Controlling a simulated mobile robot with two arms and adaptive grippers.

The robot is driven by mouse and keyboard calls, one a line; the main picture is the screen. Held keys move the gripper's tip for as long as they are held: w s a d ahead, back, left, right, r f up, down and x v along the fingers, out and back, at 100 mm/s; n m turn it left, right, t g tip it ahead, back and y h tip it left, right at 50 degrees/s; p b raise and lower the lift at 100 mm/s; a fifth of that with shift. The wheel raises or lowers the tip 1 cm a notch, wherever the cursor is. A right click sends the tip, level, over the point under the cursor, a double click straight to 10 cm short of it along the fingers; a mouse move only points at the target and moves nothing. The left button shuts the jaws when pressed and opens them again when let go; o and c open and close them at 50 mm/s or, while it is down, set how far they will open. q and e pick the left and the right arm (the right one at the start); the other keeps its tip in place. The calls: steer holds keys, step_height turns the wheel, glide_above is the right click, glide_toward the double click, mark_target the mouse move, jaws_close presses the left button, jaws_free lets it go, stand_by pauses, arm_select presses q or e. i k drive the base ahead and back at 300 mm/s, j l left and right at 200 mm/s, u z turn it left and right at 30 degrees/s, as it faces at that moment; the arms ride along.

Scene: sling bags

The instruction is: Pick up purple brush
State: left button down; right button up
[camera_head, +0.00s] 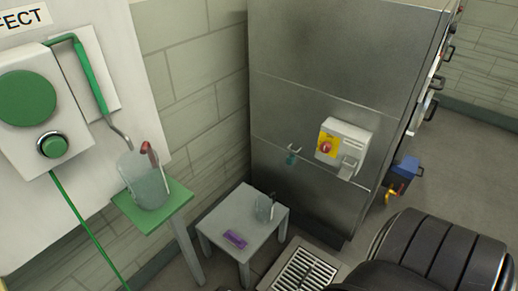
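A small flat purple object (235,239), which looks like the purple brush, lies on a low grey table (218,218) in the head view. It lies near the table's front edge, and nothing covers it. Its fine shape is too small to make out. Neither of my grippers shows in this view.
A clear cup (264,209) stands behind the purple object on the same table. A green shelf (172,203) at left holds a larger clear container (147,186). A steel cabinet (320,75) stands behind; a floor grate (303,270) lies right of the table.

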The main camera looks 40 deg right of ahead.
mark_target(231, 237)
steer(key=z, duration=1.05)
